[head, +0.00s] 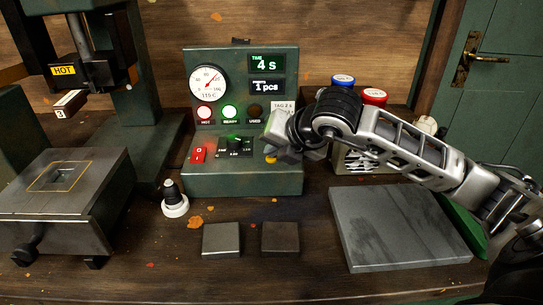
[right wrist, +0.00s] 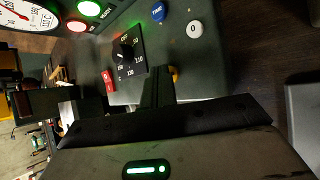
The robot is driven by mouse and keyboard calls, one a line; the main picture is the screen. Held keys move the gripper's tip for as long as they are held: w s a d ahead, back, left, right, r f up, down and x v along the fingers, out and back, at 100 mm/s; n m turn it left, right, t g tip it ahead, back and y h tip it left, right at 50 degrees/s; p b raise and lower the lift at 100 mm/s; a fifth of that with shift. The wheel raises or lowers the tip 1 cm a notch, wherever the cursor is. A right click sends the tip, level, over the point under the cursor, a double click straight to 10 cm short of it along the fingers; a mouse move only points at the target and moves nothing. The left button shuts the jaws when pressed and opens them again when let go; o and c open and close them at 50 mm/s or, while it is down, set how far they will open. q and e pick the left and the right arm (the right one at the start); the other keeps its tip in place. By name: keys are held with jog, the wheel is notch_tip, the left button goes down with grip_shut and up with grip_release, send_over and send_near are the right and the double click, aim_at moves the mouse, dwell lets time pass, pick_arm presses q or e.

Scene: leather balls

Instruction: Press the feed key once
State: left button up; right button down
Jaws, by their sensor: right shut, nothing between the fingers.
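The green control box (head: 240,181) stands at the back middle. Its sloped front has a black dial knob (head: 236,142), a red switch marked 0 (head: 199,154) and keys at its right end. In the right wrist view these are a blue key (right wrist: 158,12), a white key marked 0 (right wrist: 194,30) and a yellow key (right wrist: 175,74), mostly hidden by my fingers. No label reading feed is legible. My right gripper (head: 272,145) is shut and empty, its fingertips (right wrist: 164,76) at the yellow key; I cannot tell whether they touch it. My left gripper is not in view.
The box's displays (head: 267,75) read 4 s and 1 pcs; its red and green lamps glow. A press marked HOT (head: 63,71) stands left. Two small plates (head: 221,240) lie in front, a grey slab (head: 398,228) at right. A white-based stamp (head: 175,204) stands left of the box.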

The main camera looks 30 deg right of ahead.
jog(key=shift+r, duration=0.65)
jog(key=shift+r, duration=0.1)
jog(key=shift+r+p, duration=1.65)
jog(key=shift+r, duration=0.8)
